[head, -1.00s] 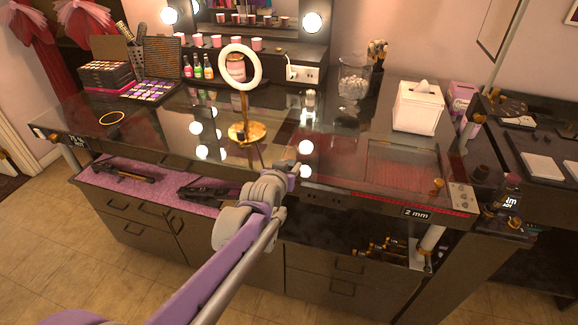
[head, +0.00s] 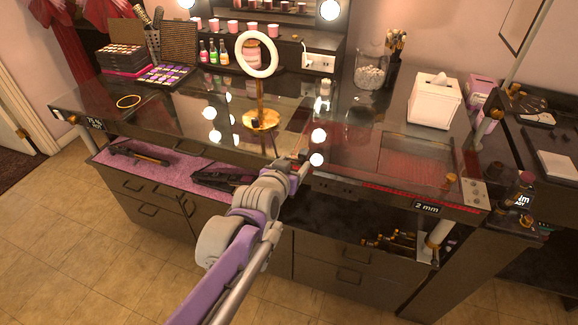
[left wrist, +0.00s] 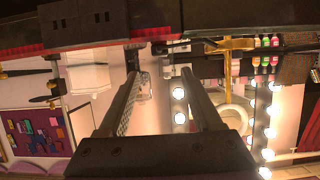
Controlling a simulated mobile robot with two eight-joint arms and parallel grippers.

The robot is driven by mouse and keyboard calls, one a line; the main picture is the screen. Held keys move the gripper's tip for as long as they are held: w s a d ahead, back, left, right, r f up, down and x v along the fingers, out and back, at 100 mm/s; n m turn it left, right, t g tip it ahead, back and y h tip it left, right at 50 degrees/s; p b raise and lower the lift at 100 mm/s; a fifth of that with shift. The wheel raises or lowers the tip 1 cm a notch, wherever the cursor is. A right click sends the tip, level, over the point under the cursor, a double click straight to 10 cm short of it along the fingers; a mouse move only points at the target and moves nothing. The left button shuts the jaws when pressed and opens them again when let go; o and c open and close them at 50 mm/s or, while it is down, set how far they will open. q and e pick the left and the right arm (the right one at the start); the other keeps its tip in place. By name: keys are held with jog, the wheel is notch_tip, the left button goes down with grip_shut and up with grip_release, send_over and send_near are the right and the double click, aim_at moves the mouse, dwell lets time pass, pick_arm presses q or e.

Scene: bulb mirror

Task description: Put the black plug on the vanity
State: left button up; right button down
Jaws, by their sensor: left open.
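My left gripper (head: 300,160) is at the front edge of the glass-topped vanity (head: 345,165), right of the ring lamp's brass base. In the left wrist view its two fingers (left wrist: 162,74) are apart, with a gap between them. A small dark piece (left wrist: 160,48) with a thin dark line to its right shows beyond the fingertips; it may be the black plug, but I cannot tell. I cannot make out the plug in the head view, where the gripper covers part of the edge. My right gripper is not in view.
A ring lamp (head: 257,55) stands behind the gripper. A white socket box (head: 320,63), a glass jar (head: 371,72) and a tissue box (head: 433,101) stand farther back. Dark tools lie on the pink shelf lining (head: 178,174) below. The glass right of the gripper is mostly clear.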

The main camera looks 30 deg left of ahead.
pick_arm(q)
jog(key=s+d+f+m+g+h, duration=0.1)
jog(key=s+d+f+g, duration=0.1)
jog(key=s+d+f, duration=0.2)
jog(key=s+d+f+g+h, duration=0.1)
jog(key=s+d+f+g, duration=0.2)
jog(key=s, duration=0.7)
jog(key=s+d+f+m+g+h, duration=0.1)
jog(key=s+d+f+g, duration=0.2)
jog(key=s+d+f, duration=0.2)
jog(key=s+f, duration=0.2)
jog(key=s, duration=0.1)
jog(key=shift+d+f+m, duration=0.3)
jog(key=shift+d+f, duration=0.05)
jog(key=r+p, duration=0.3)
jog(key=w+r+p, duration=0.1)
jog(key=r, duration=0.1)
jog(key=shift+p, duration=0.4)
